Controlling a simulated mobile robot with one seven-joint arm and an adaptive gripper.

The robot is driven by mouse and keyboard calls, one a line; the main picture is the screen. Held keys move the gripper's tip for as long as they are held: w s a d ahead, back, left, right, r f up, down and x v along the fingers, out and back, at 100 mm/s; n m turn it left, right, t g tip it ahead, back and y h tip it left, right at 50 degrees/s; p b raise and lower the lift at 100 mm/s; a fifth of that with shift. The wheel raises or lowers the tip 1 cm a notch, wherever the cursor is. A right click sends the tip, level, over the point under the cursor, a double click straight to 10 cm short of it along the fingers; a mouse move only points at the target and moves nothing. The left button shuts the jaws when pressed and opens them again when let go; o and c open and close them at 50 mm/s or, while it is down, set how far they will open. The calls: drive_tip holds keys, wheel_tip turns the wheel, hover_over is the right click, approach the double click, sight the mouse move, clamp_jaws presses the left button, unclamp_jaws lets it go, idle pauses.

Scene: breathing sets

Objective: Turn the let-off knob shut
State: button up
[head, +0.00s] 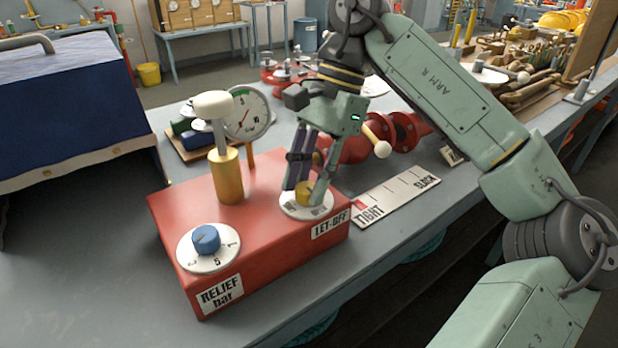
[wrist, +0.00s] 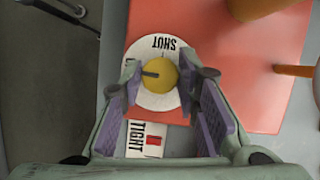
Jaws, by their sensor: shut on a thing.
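The let-off knob (head: 306,189) is a small yellow knob on a white dial plate (head: 291,208) at the right end of the red box's top. The box front carries a LET-OFF label (head: 330,225). My gripper (head: 308,195) comes down from above and is shut on the knob, a finger on each side. In the wrist view the yellow knob (wrist: 161,79) sits between the pads of my gripper (wrist: 158,84). Its dark pointer line points left, while the word SHUT (wrist: 167,43) is at the plate's top. Lettering at the plate's left is mostly hidden by a finger.
On the red box (head: 262,262) stand a blue relief knob (head: 206,239) and a brass post with a white cap (head: 212,105). A gauge (head: 248,112) is behind. A TIGHT–SLACK scale (head: 398,199) lies to the right, its red mark at TIGHT.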

drive_tip(key=m+b, duration=0.1)
drive_tip(key=m, duration=0.1)
drive_tip(key=m+t+b, duration=0.1)
drive_tip(key=shift+f+m+y+b, duration=0.2)
drive_tip(key=shift+m+y+b, duration=0.1)
drive_tip(key=shift+m+b, duration=0.1)
drive_tip(key=m+t+b, duration=0.2)
drive_tip(key=m, duration=0.2)
drive_tip(key=shift+s+d+b, duration=0.1)
drive_tip(key=shift+s+b, duration=0.05)
drive_tip(key=shift+b, duration=0.15)
drive_tip(key=m+t+b, duration=0.1)
drive_tip(key=m, duration=0.1)
drive_tip(key=m+b, duration=0.1)
drive_tip(key=m, duration=0.2)
drive_tip(key=shift+s+r+t, duration=0.1)
drive_tip(key=shift+t, duration=0.3)
drive_tip(key=m+t+b, duration=0.1)
drive_tip(key=m, duration=0.3)
drive_tip(key=shift+b, duration=0.4)
drive_tip(key=shift+r+m+t, duration=0.1)
drive_tip(key=shift+m+t, duration=0.2)
drive_tip(key=shift+h, duration=0.4)
drive_tip(key=o, duration=1.2)
